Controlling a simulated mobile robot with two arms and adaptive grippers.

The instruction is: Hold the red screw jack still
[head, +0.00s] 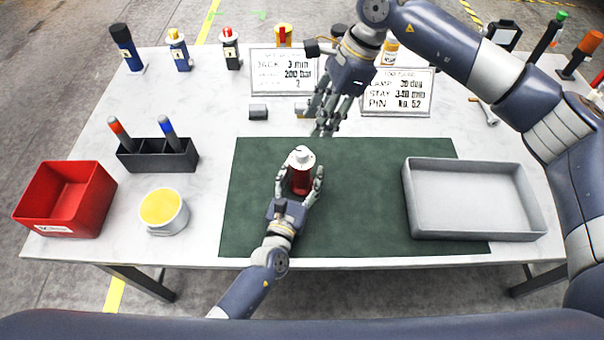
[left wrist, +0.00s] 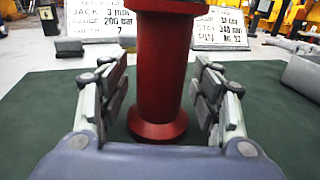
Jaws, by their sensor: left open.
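The red screw jack (head: 300,180) stands upright on the green mat (head: 350,215), with a white top. In the left wrist view its red column (left wrist: 159,75) and round foot rise between the fingers; its top is cut off. My left gripper (head: 298,190) is open around the jack. In the left wrist view the left gripper's (left wrist: 162,108) fingers stand on both sides of the column, with a visible gap at each side. My right gripper (head: 325,118) hangs above the table behind the mat, clear of the jack; its finger opening is unclear.
A grey tray (head: 475,235) lies at the mat's right. A red bin (head: 65,225), a tin with a yellow top (head: 165,228) and a black holder (head: 160,162) stand at left. Two sign boards (head: 395,105) and several bottles and tools line the back.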

